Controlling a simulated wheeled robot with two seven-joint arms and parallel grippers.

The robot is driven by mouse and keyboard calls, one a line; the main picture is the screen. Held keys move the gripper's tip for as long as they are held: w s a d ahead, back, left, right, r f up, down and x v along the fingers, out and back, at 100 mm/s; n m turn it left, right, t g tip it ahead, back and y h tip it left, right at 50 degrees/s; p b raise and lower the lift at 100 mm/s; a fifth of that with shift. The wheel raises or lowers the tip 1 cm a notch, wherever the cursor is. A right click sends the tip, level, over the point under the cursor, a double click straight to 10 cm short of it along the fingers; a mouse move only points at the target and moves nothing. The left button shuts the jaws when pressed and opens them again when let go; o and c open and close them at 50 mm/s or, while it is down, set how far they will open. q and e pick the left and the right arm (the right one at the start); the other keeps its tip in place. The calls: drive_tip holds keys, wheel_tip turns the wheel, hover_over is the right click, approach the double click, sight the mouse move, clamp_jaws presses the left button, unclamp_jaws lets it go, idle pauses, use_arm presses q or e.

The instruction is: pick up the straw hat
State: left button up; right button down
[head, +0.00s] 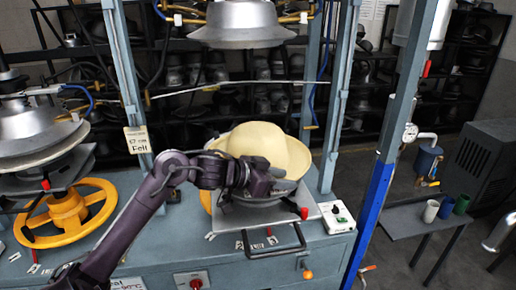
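The straw hat (262,142), pale yellow with a rounded crown and wide brim, sits tilted at the lower part of the middle press. My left gripper (272,183) is at the hat's near lower edge, in front of it. Its fingers are dark and overlap the brim's lower edge and the metal below, so I cannot tell whether they are open or shut on the brim. A grey metal form (262,197) shows under the hat. My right gripper is not in view.
A metal upper form (242,24) hangs above the hat between blue-grey posts. A black handle (275,247) and a control box (338,217) stand at the front. Another press with a yellow handwheel (68,212) is at left. A small table with cups (431,210) is at right.

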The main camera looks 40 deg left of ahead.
use_arm(q)
drive_tip(key=shift+c, duration=0.5)
clamp_jaws()
drive_tip(key=shift+r, duration=0.1)
